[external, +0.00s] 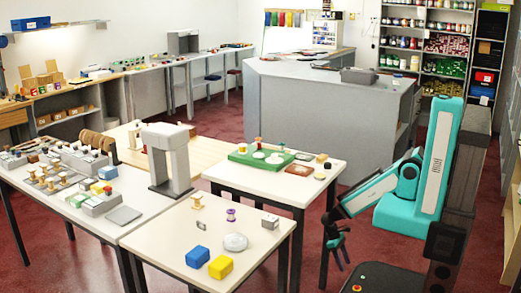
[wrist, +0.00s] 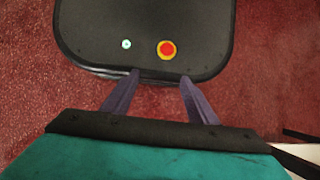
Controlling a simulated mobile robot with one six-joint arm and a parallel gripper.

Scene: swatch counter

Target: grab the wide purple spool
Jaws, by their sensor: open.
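A small purple spool (external: 231,214) stands upright on the white front table (external: 165,243) in the external view. It is too small there to judge how wide it is. My gripper (external: 336,252) hangs to the right of that table, beyond its right edge and well apart from the spool. In the wrist view my gripper (wrist: 160,78) has its two fingers spread with nothing between them. The wrist view looks down at my own base and the floor, and the spool does not show there.
Near the spool are a wooden spool (external: 197,201), a white box (external: 270,221), a pale round object (external: 235,242), a blue block (external: 197,256) and a yellow block (external: 221,267). A grey arch (external: 166,158) stands behind left. Another table (external: 270,180) with a green tray (external: 261,162) adjoins behind.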

